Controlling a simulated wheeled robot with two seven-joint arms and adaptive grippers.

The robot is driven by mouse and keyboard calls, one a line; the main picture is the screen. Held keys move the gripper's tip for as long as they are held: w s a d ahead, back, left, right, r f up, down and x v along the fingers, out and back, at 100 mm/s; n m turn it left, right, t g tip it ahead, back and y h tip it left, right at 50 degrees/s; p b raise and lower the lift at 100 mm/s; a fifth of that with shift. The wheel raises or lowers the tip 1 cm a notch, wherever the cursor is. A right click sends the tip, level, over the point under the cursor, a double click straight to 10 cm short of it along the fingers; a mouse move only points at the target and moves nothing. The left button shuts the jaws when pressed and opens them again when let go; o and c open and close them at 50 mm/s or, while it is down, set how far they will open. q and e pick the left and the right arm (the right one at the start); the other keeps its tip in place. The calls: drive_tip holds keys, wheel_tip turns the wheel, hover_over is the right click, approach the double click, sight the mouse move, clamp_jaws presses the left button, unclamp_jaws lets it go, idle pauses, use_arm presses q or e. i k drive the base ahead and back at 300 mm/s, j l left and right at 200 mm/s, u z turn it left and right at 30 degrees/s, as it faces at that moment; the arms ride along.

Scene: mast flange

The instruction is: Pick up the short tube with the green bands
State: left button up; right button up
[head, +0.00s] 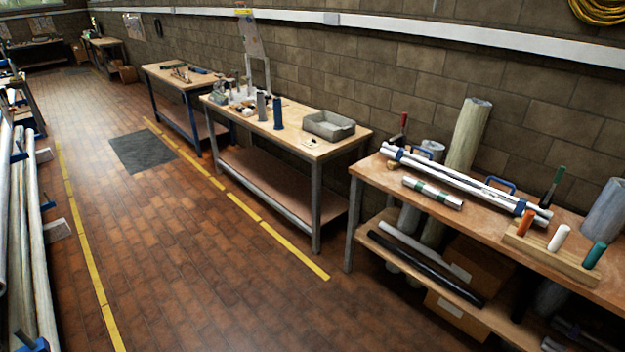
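The short tube with the green bands (432,193) lies on the top of the wooden workbench (393,189) at the right in the head view. It is silver-grey with green bands near its ends and lies slanted, close to the bench's front edge. Nothing covers it. Neither of my grippers shows in the head view.
Long silver tubes with blue handles (465,184) lie behind the short tube. A wooden block (550,256) holding orange, white and teal pieces stands to its right. A lower shelf holds a black tube (425,268) and boxes. The brick floor (230,270) in front is clear.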

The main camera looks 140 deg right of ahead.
sight(452, 201)
drive_tip(key=z, duration=5.4)
drive_tip(key=i+j, duration=0.35)
drive_tip(key=i, duration=0.25)
drive_tip(key=i+j+z, duration=0.1)
drive_tip(key=i+j, duration=0.3)
drive_tip(key=i, duration=0.2)
